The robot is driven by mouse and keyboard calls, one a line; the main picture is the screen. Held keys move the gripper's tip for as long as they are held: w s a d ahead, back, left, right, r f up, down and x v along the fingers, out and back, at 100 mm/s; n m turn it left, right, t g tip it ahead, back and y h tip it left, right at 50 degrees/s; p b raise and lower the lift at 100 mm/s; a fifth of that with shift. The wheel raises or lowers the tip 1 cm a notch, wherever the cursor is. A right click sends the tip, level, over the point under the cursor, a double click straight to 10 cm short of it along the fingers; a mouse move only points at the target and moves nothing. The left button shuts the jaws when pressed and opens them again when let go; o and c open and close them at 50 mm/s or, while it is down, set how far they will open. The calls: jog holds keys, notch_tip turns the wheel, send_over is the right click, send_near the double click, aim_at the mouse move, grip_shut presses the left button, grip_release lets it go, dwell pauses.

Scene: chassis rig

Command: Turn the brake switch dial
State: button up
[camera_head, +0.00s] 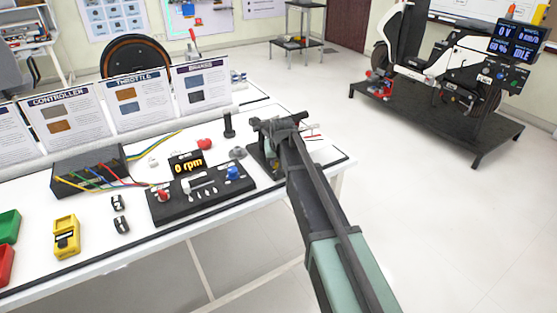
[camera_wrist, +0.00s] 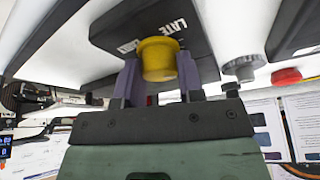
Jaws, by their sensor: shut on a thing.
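A yellow round dial (camera_wrist: 158,58) sits on a black box (camera_wrist: 155,22) with white lettering in the wrist view. My gripper (camera_wrist: 160,75) is shut on the dial, one finger on each side of it. In the head view my gripper (camera_head: 278,128) is over the black box (camera_head: 261,166) near the right end of the white bench. There my arm and gripper hide the dial. I cannot tell the dial's turned angle.
A control panel (camera_head: 197,200) with a blue and a red knob lies left of the box. A grey knob (camera_head: 237,153), a red part (camera_head: 204,144) and a black post (camera_head: 228,125) stand nearby. Upright cards line the back. Open floor lies right of the bench.

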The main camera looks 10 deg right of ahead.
jog(key=shift+m+h, duration=0.5)
jog(key=shift+m, duration=0.6)
jog(key=o, duration=0.9)
jog(key=p+v, duration=1)
jog(key=shift+s+a+r, duration=0.1)
jog(key=shift+r, duration=0.25)
